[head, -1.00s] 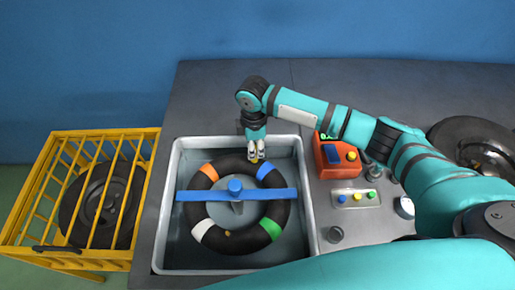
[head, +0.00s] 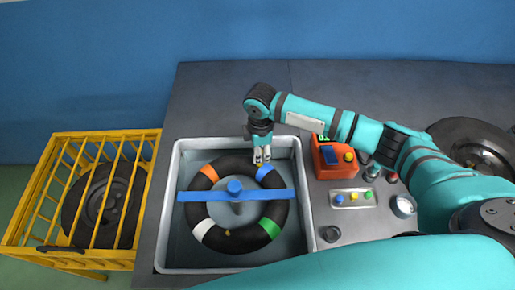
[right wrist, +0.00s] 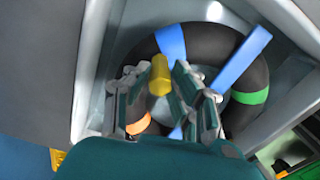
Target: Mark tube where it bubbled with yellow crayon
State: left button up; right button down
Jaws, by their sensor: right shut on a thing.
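The black tube (head: 281,208) lies in a grey basin (head: 308,215), with orange, blue, white and green bands around it. A blue bar (head: 265,195) with a knob crosses over it. My right gripper (head: 262,157) is above the tube's far side, near the blue band (head: 270,171). In the right wrist view, the right gripper (right wrist: 160,92) is shut on the yellow crayon (right wrist: 160,74), which stands out between the fingertips over the black tube (right wrist: 205,40). I cannot tell whether the crayon touches the tube. A small yellowish spot (head: 228,232) shows on the near side. My left gripper is out of view.
Right of the basin are an orange box (head: 334,160), a tray (head: 352,204) with small coloured pieces, and a dark cup (head: 330,234). A wheel (head: 470,148) lies at the far right. A yellow cage (head: 28,205) holding another wheel stands left.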

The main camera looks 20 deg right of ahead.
jog(key=shift+w+a, duration=0.1)
dwell(0.3)
jog(key=shift+w+a, duration=0.7)
jog(key=shift+s+d+p, duration=0.35)
jog(key=shift+p, duration=0.05)
jog(key=shift+s+f, duration=0.1)
dwell(0.3)
notch_tip(320, 180, up, 7)
jog(key=p, duration=0.7)
jog(key=shift+p, duration=0.4)
